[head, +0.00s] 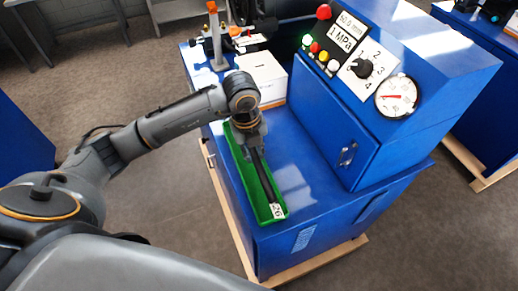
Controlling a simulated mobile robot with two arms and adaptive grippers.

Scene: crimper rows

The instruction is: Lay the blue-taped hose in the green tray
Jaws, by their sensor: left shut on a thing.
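The green tray (251,190) is long and narrow and lies along the left edge of the blue bench top. A dark hose (265,180) runs lengthwise over the tray, from my left gripper to near the tray's front end. My left gripper (254,147) points down over the back part of the tray and is shut on the hose. I cannot tell whether the hose rests on the tray floor or hangs just above it. No blue tape shows on it; the gripper hides its back part. My right gripper is not in view.
A white box (265,75) stands behind the tray. The blue machine (335,125) with buttons, a knob and a pressure gauge (397,96) rises to the right. A grey stand with an orange top (215,38) is at the back left. The bench top right of the tray is bare.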

